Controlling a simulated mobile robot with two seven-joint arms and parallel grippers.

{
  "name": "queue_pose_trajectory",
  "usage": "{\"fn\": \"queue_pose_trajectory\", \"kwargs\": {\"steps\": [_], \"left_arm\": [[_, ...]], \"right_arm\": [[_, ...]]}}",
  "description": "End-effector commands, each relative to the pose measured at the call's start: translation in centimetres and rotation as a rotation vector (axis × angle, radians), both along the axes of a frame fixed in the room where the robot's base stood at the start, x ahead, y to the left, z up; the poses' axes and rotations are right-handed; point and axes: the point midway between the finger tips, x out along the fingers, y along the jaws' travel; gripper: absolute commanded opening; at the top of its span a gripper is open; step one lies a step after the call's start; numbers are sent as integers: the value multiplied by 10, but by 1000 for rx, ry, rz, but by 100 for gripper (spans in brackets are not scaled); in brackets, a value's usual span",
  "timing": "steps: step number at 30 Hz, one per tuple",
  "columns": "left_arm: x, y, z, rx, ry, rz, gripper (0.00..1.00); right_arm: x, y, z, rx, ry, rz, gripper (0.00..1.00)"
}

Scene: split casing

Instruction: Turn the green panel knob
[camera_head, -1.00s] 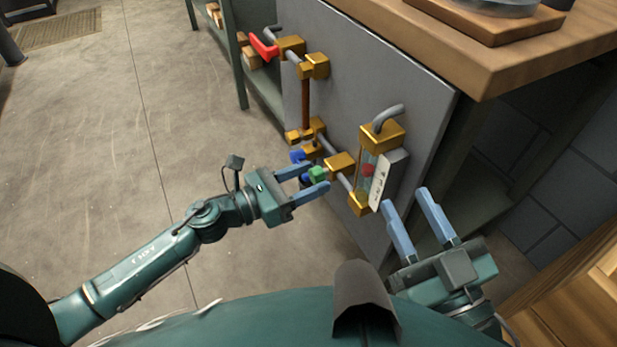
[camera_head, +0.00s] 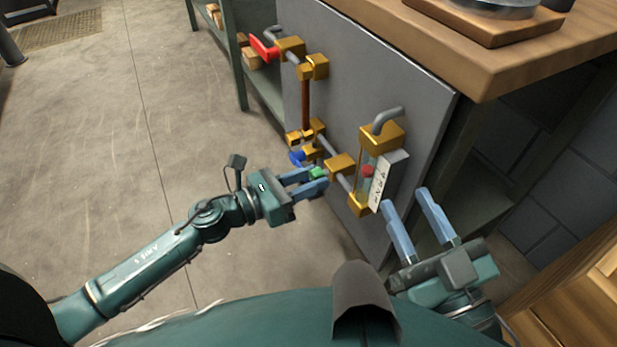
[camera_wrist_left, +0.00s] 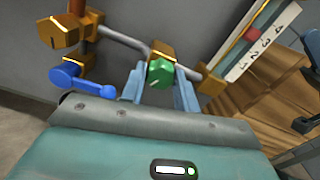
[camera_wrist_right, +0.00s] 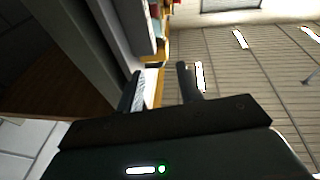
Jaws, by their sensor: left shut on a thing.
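The green knob (camera_head: 317,173) sits on the brass-and-grey pipework low on the grey panel (camera_head: 350,85). My left gripper (camera_head: 322,178) is shut on the green knob, with one blue finger on each side of it. In the left wrist view the green knob (camera_wrist_left: 161,73) shows between the fingertips, in front of a brass fitting. My right gripper (camera_head: 408,200) is open and empty, in front of the panel's lower right edge; its fingers also show in the right wrist view (camera_wrist_right: 160,88).
A blue lever (camera_head: 297,157) is just left of the green knob. A red lever (camera_head: 264,47) is at the upper left of the pipework. A sight gauge with a numbered scale (camera_head: 379,186) and red float (camera_head: 367,171) stands to the right. A wooden worktop (camera_head: 500,60) overhangs the panel.

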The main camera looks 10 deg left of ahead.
Motion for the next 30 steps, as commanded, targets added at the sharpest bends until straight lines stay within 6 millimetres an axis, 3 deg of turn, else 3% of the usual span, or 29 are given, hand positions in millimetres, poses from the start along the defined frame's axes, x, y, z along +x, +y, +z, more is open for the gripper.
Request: {"fn": "queue_pose_trajectory", "kwargs": {"steps": [4,12,13,18,21,30], "left_arm": [[-1,0,2,-69,98,0,8],[0,0,0,-81,113,0,8],[0,0,0,-81,113,0,31],[0,0,0,-80,112,0,45],[0,0,0,-80,112,0,52],[-3,4,0,-81,113,2,52]], "right_arm": [[0,-1,9,-14,-15,-5,36],[-1,-2,-3,-27,6,-10,36],[-1,-2,-3,-27,6,-11,36],[-1,-2,-3,-24,7,-12,36],[0,-2,-3,-23,8,-14,36],[0,-2,-1,-21,6,-15,36]]}}
